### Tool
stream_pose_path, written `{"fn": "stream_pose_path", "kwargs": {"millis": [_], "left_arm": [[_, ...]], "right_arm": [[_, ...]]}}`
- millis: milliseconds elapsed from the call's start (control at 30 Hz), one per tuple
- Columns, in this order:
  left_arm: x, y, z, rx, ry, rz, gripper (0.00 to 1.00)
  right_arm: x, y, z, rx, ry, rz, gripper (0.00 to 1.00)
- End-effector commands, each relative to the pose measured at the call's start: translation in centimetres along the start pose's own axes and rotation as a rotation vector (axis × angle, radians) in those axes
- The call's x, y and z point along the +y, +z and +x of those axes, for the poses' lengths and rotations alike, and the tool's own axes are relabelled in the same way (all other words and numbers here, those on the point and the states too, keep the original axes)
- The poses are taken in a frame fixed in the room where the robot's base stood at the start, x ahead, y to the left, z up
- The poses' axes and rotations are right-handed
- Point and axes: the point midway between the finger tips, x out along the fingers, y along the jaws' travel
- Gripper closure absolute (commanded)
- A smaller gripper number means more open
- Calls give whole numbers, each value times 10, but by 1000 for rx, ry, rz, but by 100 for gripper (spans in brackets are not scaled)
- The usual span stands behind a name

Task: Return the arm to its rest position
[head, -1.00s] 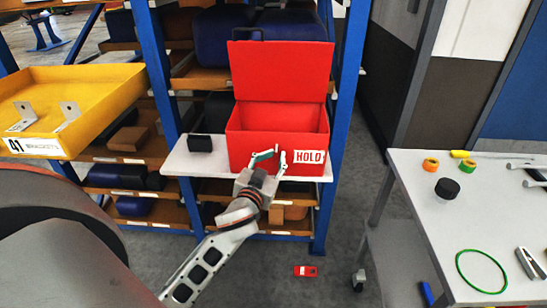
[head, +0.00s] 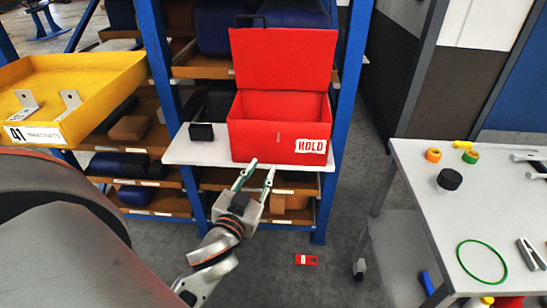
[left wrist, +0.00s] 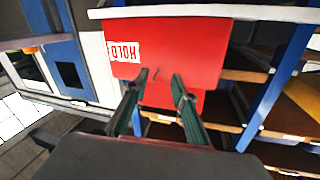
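My left gripper (head: 259,168) is in front of the shelf board, just below the red box's front in the head view. Its two fingers are apart with nothing between them. In the left wrist view the fingers (left wrist: 158,88) are also apart, with the red box (left wrist: 185,45) beyond them. In the head view the red box (head: 262,145) labelled HOLD stands on the white shelf board (head: 200,153) with its lid up. The part of its inside that shows is empty. My right gripper is in neither view.
A small black block (head: 201,132) sits left of the box. A yellow bin (head: 100,95) with metal brackets is at the left. A grey table (head: 425,185) with tape rolls, a green ring and tools stands at the right. A red object (head: 306,260) lies on the floor.

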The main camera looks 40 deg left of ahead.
Motion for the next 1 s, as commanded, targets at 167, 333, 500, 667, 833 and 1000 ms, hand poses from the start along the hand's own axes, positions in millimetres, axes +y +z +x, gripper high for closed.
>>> {"fn": "stream_pose_path", "kwargs": {"millis": [167, 333, 500, 667, 833, 1000], "left_arm": [[0, 0, -3, 1, 0, 0, 74], [9, 10, -6, -20, 26, 7, 74], [55, 66, -29, -138, 173, 34, 74], [109, 143, -83, -294, 366, 63, 74], [144, 205, -148, -427, 521, 82, 74], [158, 235, -187, -495, 598, 88, 74]], "right_arm": [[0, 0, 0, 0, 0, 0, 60], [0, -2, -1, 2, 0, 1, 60], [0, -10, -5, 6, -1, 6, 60], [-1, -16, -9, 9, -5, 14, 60], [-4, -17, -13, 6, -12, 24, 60], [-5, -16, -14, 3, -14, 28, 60]]}}
